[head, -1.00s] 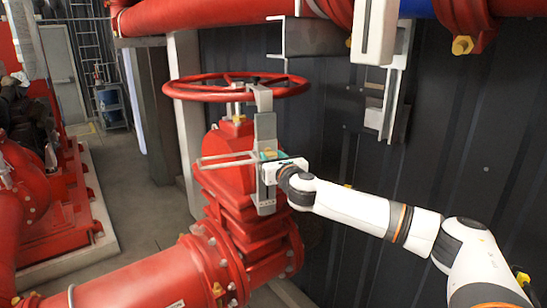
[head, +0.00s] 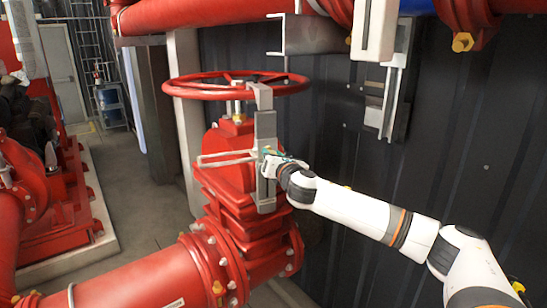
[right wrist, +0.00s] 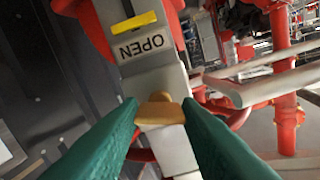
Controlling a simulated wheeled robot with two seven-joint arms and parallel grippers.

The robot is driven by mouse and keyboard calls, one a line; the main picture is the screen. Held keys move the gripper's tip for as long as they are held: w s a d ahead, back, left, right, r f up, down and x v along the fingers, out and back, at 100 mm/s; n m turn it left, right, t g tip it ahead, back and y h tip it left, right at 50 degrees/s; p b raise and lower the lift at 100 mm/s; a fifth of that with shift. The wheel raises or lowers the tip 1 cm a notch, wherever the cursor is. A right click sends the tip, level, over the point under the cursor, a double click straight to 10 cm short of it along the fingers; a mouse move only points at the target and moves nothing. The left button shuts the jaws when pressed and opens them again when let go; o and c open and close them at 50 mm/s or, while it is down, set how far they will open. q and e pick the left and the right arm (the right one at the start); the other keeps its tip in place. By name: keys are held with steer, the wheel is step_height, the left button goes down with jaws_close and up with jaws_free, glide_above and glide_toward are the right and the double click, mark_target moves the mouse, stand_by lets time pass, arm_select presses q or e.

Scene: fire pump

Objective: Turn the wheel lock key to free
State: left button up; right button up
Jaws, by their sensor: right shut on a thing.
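The wheel lock (head: 265,188) is a grey metal bar that stands upright against the red valve, with its hook over the rim of the red handwheel (head: 235,88). Its face in the right wrist view carries an "OPEN" label (right wrist: 142,47) and a yellow mark (right wrist: 134,22). The brass-coloured key (right wrist: 157,109) sits at the lock between the green fingers of my right gripper (right wrist: 160,115). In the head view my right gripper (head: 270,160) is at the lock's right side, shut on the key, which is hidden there. My left gripper is not in view.
Pale bars (head: 222,158) stick out leftward from the lock, close to the gripper. The red valve body and pipe (head: 150,280) lie below. A dark corrugated wall (head: 480,150) stands behind my right arm. Open floor (head: 135,190) shows at the left.

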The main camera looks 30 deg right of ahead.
steer(key=shift+m+b, duration=1.25)
steer(key=shift+m, duration=6.05)
steer(key=o, duration=0.7)
steer(key=shift+s, duration=0.1)
steer(key=b+v, duration=0.5)
steer(key=v, duration=0.7)
